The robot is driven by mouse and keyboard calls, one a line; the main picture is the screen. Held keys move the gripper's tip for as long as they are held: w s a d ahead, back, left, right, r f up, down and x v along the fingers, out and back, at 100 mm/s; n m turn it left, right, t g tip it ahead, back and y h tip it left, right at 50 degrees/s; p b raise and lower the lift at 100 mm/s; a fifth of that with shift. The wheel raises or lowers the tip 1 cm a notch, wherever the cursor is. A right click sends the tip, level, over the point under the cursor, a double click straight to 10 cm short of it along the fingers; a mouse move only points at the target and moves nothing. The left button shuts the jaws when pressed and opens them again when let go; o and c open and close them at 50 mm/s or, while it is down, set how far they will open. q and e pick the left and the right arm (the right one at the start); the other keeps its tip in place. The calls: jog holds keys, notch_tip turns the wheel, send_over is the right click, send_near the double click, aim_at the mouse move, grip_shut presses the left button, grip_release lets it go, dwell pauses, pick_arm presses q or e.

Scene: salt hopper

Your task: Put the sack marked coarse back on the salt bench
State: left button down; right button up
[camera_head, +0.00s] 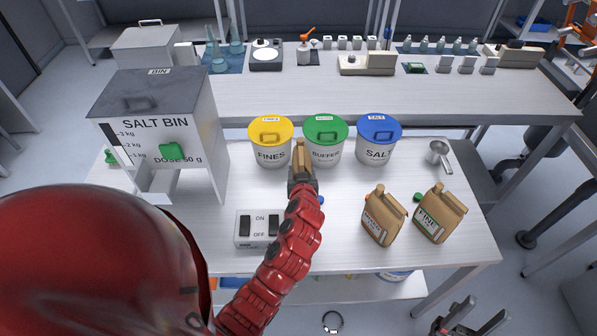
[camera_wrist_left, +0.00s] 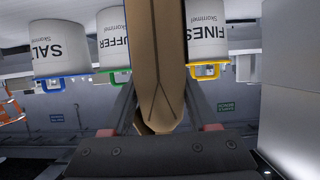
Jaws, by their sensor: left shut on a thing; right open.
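My left gripper (camera_head: 302,182) is shut on a brown paper sack (camera_head: 299,157) above the salt bench (camera_head: 340,258), in front of the yellow and green tubs. The held sack (camera_wrist_left: 157,60) fills the middle of the left wrist view, between the fingers. Its label does not show, so I cannot tell its marking. A brown sack with a red-marked label (camera_head: 382,217) stands on the bench at the right; its word is unclear. Beside it stands a brown sack with a green label reading FINE (camera_head: 439,213). My right gripper (camera_head: 472,318) is open and empty at the bottom right, off the bench.
The white salt bin (camera_head: 200,110) stands at the left. Yellow (camera_head: 270,150), green (camera_head: 325,150) and blue (camera_head: 378,150) lidded tubs line the back. An ON/OFF switch box (camera_head: 257,243) sits in front. A metal scoop (camera_head: 439,152) lies at the back right. A blue spot (camera_head: 321,200) shows beside my left gripper.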

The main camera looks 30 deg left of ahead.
pick_arm(q)
jog(key=shift+w+a+r+p, duration=0.1)
jog(key=shift+a+p, duration=0.25)
jog(key=shift+a, duration=0.3)
notch_tip(320, 180, down, 3)
jog(key=shift+d+r+p, duration=0.15)
jog(key=shift+r+p, duration=0.05)
jog(key=shift+p, duration=0.35)
jog(key=shift+f, duration=0.6)
jog(key=shift+f, duration=0.2)
jog(key=shift+c, duration=0.9)
grip_release()
jog(key=shift+r, duration=0.1)
